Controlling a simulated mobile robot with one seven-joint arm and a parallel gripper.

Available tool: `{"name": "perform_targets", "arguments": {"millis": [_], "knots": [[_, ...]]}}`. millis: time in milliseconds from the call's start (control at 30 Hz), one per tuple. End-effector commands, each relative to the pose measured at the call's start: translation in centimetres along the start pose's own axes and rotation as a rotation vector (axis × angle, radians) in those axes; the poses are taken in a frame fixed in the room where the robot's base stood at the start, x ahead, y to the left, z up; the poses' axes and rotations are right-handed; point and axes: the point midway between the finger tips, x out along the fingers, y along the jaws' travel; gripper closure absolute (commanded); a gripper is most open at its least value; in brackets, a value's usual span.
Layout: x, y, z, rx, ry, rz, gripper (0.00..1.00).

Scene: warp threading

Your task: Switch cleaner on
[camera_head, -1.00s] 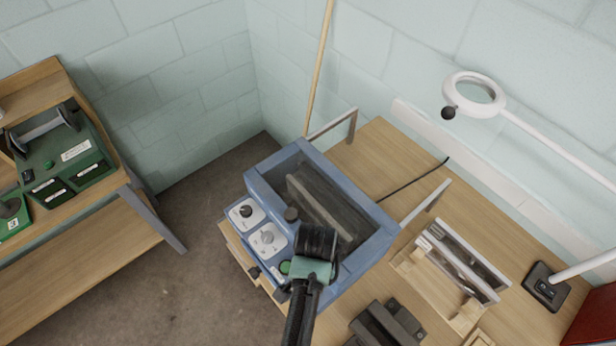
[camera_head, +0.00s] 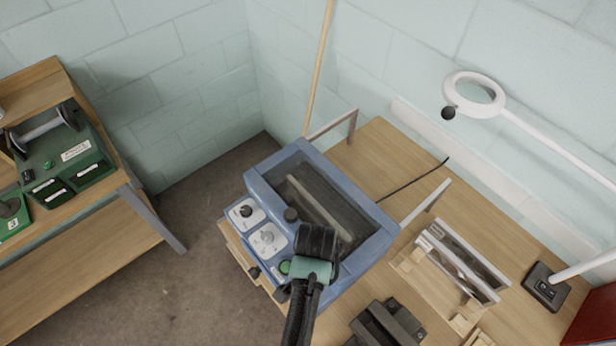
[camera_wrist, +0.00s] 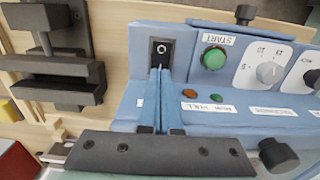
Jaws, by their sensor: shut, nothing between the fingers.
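The cleaner is a blue box (camera_head: 362,262) with a dark window-like top, standing on the wooden bench. In the wrist view its front panel (camera_wrist: 250,75) shows a black rocker switch (camera_wrist: 161,50) marked O, a green START button (camera_wrist: 213,58) and a white dial (camera_wrist: 268,72). An orange-brown lamp (camera_wrist: 190,93) and a green lamp (camera_wrist: 216,97) look dark. My gripper (camera_wrist: 160,72) is shut and empty, with its fingertips just at the lower edge of the rocker switch; I cannot tell if they touch. In the head view my wrist hides the fingertips and switch.
A dark block-like fixture (camera_head: 385,325) and a wooden rack with metal plates (camera_head: 455,265) stand right of the cleaner. A magnifier lamp (camera_head: 475,95) reaches over the bench. A green machine (camera_head: 75,150) sits on another bench at left.

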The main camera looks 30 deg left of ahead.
Motion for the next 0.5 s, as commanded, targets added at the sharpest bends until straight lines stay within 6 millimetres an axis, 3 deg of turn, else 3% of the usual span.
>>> {"name": "perform_targets", "arguments": {"millis": [500], "knots": [[0.64, 0.0, 0.0, 0.0, 0.0, 0.0, 1.0]]}}
